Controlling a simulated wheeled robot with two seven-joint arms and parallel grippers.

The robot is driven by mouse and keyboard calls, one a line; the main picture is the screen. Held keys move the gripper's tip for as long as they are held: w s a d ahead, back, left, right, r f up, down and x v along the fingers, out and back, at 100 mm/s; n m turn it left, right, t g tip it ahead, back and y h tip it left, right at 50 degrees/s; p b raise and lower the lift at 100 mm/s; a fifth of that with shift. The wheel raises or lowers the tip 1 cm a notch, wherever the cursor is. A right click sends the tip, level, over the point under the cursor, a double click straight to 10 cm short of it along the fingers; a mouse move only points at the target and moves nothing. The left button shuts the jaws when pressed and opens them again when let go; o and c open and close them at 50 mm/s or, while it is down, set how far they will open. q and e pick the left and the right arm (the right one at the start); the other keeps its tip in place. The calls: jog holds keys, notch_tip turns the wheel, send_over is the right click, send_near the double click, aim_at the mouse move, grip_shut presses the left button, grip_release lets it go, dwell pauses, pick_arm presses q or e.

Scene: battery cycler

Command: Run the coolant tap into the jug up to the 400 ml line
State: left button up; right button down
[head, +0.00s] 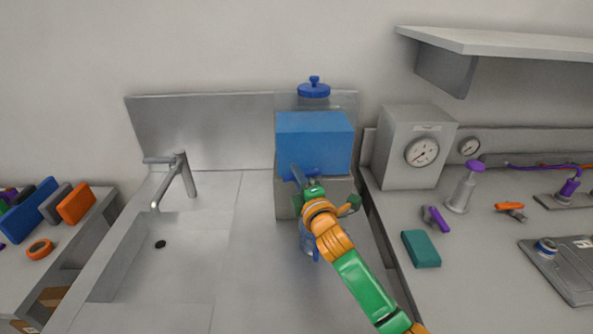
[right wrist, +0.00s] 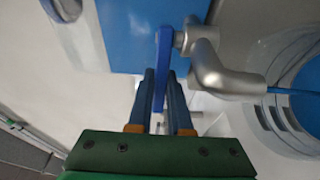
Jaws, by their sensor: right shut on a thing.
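The coolant dispenser is a blue box (head: 315,140) on a grey base. Its silver tap (right wrist: 220,75) has a blue lever (right wrist: 163,48), seen in the right wrist view. My right gripper (head: 298,177) is at the front of the box; in the wrist view its fingers (right wrist: 161,78) are shut on the lever. A thin blue stream (right wrist: 290,91) runs from the spout toward the clear jug (right wrist: 283,125), which has blue liquid inside. In the head view the jug (head: 307,243) is mostly hidden by my right arm. I cannot read its lines. My left gripper is out of view.
A sink with a grey faucet (head: 175,180) lies left of the dispenser. A gauge box (head: 410,145), a teal block (head: 421,249) and a purple-topped pump (head: 463,188) stand on the right bench. A shelf (head: 500,42) overhangs there. The steel counter in front is clear.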

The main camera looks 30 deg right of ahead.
jog(key=c, duration=0.8)
grip_release()
jog(key=shift+c, duration=0.2)
jog(key=b+v, duration=0.1)
jog(key=v, duration=0.6)
